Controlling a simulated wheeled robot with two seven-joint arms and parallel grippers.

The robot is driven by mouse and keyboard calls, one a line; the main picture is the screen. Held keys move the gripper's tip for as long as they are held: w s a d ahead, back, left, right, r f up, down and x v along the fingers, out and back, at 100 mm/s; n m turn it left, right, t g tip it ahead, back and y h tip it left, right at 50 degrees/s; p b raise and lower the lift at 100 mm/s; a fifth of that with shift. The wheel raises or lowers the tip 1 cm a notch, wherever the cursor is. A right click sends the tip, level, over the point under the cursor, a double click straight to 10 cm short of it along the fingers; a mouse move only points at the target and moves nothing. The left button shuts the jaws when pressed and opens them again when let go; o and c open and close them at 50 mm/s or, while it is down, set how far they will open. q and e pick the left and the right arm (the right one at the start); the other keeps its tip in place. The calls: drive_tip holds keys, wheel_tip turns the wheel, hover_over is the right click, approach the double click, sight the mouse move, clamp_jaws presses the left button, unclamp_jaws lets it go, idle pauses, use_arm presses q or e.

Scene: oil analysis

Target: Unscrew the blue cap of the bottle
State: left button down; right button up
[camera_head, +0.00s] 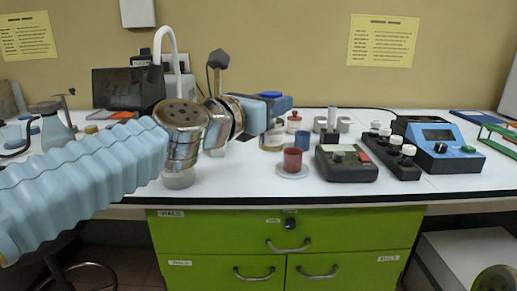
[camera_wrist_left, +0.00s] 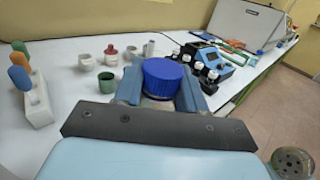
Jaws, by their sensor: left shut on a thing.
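The blue cap (camera_head: 279,97) sits on top of the clear bottle (camera_head: 271,140), which stands upright on the white bench. My left gripper (camera_head: 272,107) reaches in from the left and is shut on the cap. In the left wrist view the blue cap (camera_wrist_left: 166,78) sits between the two blue-grey fingers of the gripper (camera_wrist_left: 161,88). The bottle's body is mostly hidden below the cap there. My right gripper is in neither view.
A red cup (camera_head: 292,160) on a saucer stands just right of the bottle. A black device (camera_head: 346,165) and a blue instrument (camera_head: 440,150) stand farther right. Green drawers (camera_head: 230,231) are below the bench. The front edge of the bench is mostly clear.

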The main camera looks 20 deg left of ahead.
use_arm(q)
drive_tip(key=shift+w+a+f+b, duration=0.45)
drive_tip(key=shift+w+a+f, duration=0.35)
drive_tip(key=shift+w+f, duration=0.8)
drive_tip(key=shift+w+a+f+b, duration=0.5)
drive_tip(key=shift+w+a+f, duration=0.4)
drive_tip(key=shift+f, duration=1.15)
drive_tip(key=shift+w+a+f+b, duration=0.45)
drive_tip(key=shift+w+a+f, duration=0.2)
drive_tip(key=shift+w+f, duration=1)
drive_tip(key=shift+s+f, duration=0.15)
drive_tip(key=shift+f, duration=0.2)
drive_tip(key=c, duration=0.6)
unclamp_jaws()
drive_tip(key=shift+r, duration=0.1)
